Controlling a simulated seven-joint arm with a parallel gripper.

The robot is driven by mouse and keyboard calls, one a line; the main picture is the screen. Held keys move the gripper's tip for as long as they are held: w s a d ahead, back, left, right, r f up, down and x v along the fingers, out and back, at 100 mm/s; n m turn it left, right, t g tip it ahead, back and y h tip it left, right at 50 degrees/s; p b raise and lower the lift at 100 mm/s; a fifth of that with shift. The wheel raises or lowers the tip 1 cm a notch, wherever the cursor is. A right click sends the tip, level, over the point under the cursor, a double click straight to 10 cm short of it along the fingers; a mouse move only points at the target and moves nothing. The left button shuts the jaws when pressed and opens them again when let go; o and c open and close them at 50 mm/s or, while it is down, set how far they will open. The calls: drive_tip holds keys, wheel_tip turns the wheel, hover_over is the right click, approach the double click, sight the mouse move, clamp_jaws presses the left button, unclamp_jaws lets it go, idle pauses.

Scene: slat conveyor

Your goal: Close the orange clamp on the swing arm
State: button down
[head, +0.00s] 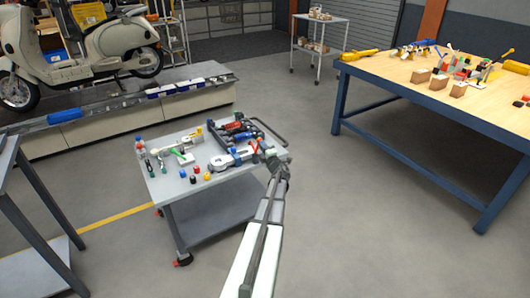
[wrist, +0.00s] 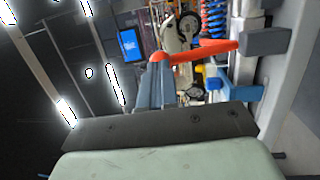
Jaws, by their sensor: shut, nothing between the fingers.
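The orange clamp (wrist: 205,50) shows in the wrist view as a lever with a rounded end on the left. It runs right to a grey block (wrist: 265,42) that looks like part of the swing arm. In the head view the clamp is a small red-orange shape (head: 255,146) at the cart's right side. My gripper (wrist: 162,68) is shut and empty, its fingertips at or very near the lever's rounded end; I cannot tell whether they touch. In the head view my gripper (head: 270,160) is at the cart's right edge, partly covering the fixture.
The grey cart (head: 215,195) carries several small tools, coloured knobs and a dark tray (head: 240,130). A blue bracket (wrist: 235,92) is close right of my fingers. A wooden-topped workbench (head: 400,75) stands right, a scooter (head: 85,50) back left. Floor right of the cart is clear.

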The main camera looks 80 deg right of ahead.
sight(260, 139)
drive_tip(key=shift+w+d+r+g+y, duration=0.3)
drive_tip(key=shift+w+d+r+y, duration=0.3)
drive_tip(key=shift+w+d+r, duration=0.55)
drive_tip(key=x, duration=0.3)
drive_tip(key=shift+w+r, duration=0.3)
drive_tip(key=shift+r, duration=0.05)
drive_tip(key=shift+x, duration=1.2)
drive_tip(key=shift+w+a+r, duration=0.1)
drive_tip(key=shift+w, duration=0.1)
drive_tip(key=s+a+r, duration=0.6)
drive_tip(key=a+r, duration=0.1)
drive_tip(key=a, duration=0.2)
drive_tip(key=shift+s+a+r, duration=0.3)
drive_tip(key=shift+a+r, duration=0.05)
drive_tip(key=shift+a, duration=0.05)
